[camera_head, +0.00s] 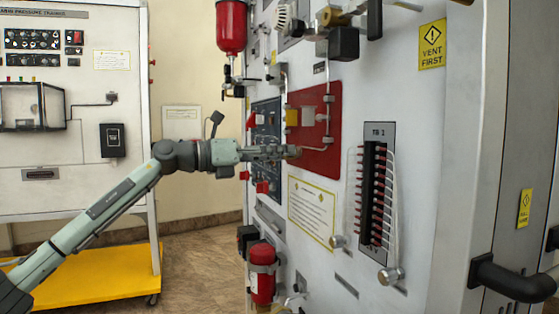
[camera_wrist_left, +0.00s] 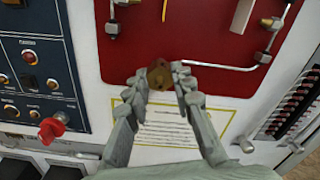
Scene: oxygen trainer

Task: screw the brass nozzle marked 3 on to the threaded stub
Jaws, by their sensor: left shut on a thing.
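My left gripper (camera_head: 290,152) reaches in from the left to the lower left part of the red panel (camera_head: 325,145). In the left wrist view the fingers (camera_wrist_left: 159,82) are closed around a small brown brass piece, the brass nozzle (camera_wrist_left: 158,75). The nozzle lies in front of the red panel's lower edge; its mark cannot be read. I cannot make out the threaded stub, and I cannot tell whether the nozzle touches anything ahead. My right gripper is not in view.
A thin metal pipe (camera_wrist_left: 220,67) runs along the red panel close to the fingers. A blue switch panel (camera_wrist_left: 38,80) with a red knob (camera_wrist_left: 52,128) is left of them. A yellow-edged notice (camera_head: 312,210) is below. A terminal strip (camera_head: 373,195) is to the right.

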